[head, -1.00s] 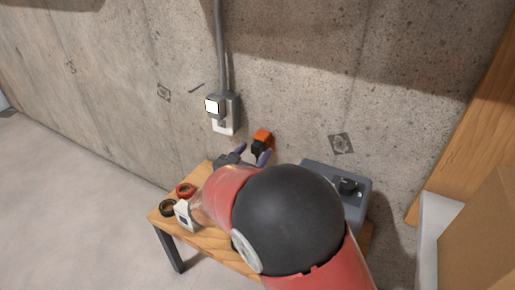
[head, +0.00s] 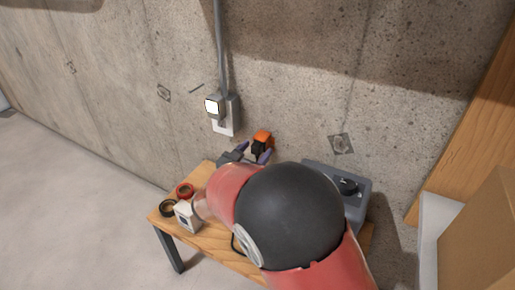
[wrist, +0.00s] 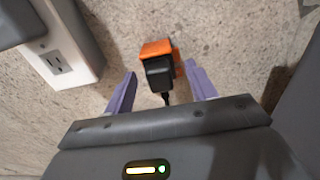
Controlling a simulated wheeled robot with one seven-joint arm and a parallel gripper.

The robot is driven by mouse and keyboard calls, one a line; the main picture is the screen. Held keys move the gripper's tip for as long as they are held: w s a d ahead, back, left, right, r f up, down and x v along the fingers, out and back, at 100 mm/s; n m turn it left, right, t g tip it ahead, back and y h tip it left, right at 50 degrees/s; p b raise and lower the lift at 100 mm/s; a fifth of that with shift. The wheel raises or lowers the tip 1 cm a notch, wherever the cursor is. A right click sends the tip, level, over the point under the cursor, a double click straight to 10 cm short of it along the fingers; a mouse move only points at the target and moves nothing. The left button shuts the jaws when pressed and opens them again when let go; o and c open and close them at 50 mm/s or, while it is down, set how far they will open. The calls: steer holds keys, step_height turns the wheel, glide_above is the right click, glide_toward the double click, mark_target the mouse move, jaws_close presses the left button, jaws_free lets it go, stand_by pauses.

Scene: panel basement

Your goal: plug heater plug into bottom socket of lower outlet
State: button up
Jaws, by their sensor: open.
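The black-and-orange plug (head: 262,141) is near the concrete wall, to the right of the outlet, and a black cord runs down from it in the wrist view (wrist: 158,68). I cannot tell whether the orange part is the plug's own body or a holder. My gripper (wrist: 160,90) is open, its purple fingers on either side of the plug and cord, apart from them; it also shows in the head view (head: 255,152). The white outlet (head: 229,126) is up and left of the gripper. Its lower socket (wrist: 55,63) is bare. A grey device covers its upper part.
A lit white-faced device (head: 213,105) is at the outlet, below a grey conduit (head: 220,45). A wooden bench (head: 215,240) holds red (head: 185,190) and black (head: 167,208) rings, a white box (head: 187,217) and a grey unit with a knob (head: 345,187).

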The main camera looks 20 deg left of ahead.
stand_by(0.3)
jaws_close()
steer(key=s, duration=0.6)
steer(key=shift+a, duration=0.3)
stand_by(0.9)
stand_by(0.3)
